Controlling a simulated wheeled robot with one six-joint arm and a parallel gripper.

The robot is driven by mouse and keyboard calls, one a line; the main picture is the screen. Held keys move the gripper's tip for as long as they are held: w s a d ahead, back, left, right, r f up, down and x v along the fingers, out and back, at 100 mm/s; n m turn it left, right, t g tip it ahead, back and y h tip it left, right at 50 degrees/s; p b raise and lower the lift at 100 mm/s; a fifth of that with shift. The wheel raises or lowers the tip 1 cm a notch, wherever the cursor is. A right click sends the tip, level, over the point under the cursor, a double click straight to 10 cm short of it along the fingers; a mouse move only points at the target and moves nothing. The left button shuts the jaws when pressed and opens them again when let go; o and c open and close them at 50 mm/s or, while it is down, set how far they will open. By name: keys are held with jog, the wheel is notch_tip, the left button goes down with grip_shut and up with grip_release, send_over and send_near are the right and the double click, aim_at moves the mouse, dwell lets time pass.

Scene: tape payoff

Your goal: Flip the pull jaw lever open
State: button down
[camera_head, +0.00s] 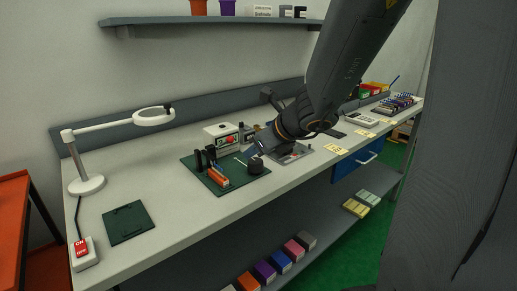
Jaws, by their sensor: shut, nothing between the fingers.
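My arm reaches down from the upper right to the middle of the bench. My gripper (256,151) is at its end, low over the bench beside the green mat, shut and empty; its fingertips are small and dark. A grey metal fixture plate (293,154) with a small red part lies just right of and below my wrist. A dark bar with a knob-like end (267,95) sticks up left of my wrist; I cannot tell whether it is the lever or part of my arm. The pull jaw lever cannot be made out clearly, and my arm hides part of the fixture.
A green mat (190,165) with upright dark tools, orange and blue pieces and a dark round object lies left of my gripper. Behind it is a white box with a red button (230,139). A white ring lamp (87,184) stands left.

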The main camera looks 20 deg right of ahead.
jog(key=shift+w+a+r+p, duration=0.15)
jog(key=shift+w+a+p, duration=0.2)
jog(key=shift+w, duration=0.35)
jog(key=shift+w+a+r+p, duration=0.2)
jog(key=shift+w+a, duration=0.15)
jog(key=shift+w, duration=0.4)
jog(key=shift+w+a+r+p, duration=0.15)
jog(key=shift+w+a+p, duration=0.2)
jog(key=shift+w, duration=0.35)
jog(key=shift+r+p, duration=0.2)
jog(key=shift+p, duration=0.25)
